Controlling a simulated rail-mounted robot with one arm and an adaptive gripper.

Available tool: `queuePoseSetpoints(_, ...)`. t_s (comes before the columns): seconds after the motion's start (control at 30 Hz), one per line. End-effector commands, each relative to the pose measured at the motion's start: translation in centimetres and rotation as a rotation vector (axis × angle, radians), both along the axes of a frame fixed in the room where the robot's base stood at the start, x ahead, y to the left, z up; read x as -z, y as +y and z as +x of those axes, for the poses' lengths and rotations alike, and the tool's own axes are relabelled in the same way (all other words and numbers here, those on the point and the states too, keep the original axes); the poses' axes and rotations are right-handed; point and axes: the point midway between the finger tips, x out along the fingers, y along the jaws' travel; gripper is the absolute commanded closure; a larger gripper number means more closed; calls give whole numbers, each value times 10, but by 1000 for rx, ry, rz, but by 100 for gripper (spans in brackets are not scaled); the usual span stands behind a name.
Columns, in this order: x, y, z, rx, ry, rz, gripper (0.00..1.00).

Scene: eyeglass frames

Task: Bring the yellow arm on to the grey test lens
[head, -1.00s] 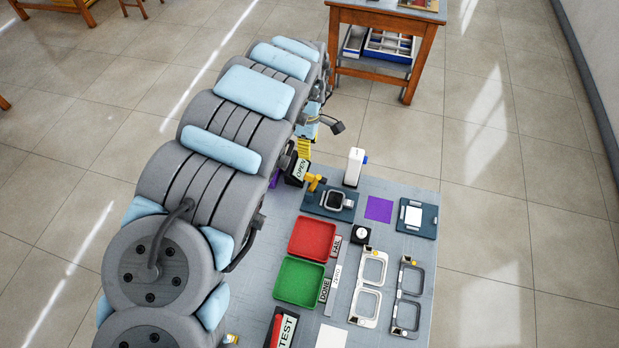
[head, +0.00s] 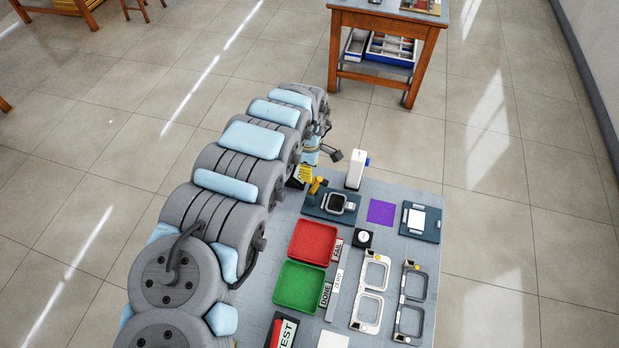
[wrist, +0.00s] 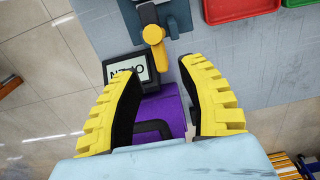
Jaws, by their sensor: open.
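The yellow arm (head: 316,186) stands on a dark base plate (head: 314,208) at the far left of the bench. It also shows at the top of the wrist view (wrist: 153,40). A light grey squarish rim with a dark centre (head: 337,203), seemingly the grey test lens, sits on the same plate, right of the yellow arm. It is out of the wrist view. My gripper (wrist: 160,75) is open, its yellow fingers spread wide and nothing held. The yellow arm's rounded end lies just beyond the fingertips, between them in the picture. In the head view my arm partly hides the gripper.
Red (head: 313,241) and green (head: 299,286) trays lie nearer. A white upright device (head: 356,169) stands behind the plate. Eyeglass frames (head: 368,291) lie to the right.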

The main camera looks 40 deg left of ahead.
Motion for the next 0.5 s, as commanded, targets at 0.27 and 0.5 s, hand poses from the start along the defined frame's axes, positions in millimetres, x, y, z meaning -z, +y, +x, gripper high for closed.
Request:
queuePoseSetpoints(0.27, 26, -2, -1, -2, 3, -4, 60)
queuePoseSetpoints(0.5, 42, -2, -1, -1, 2, -4, 60)
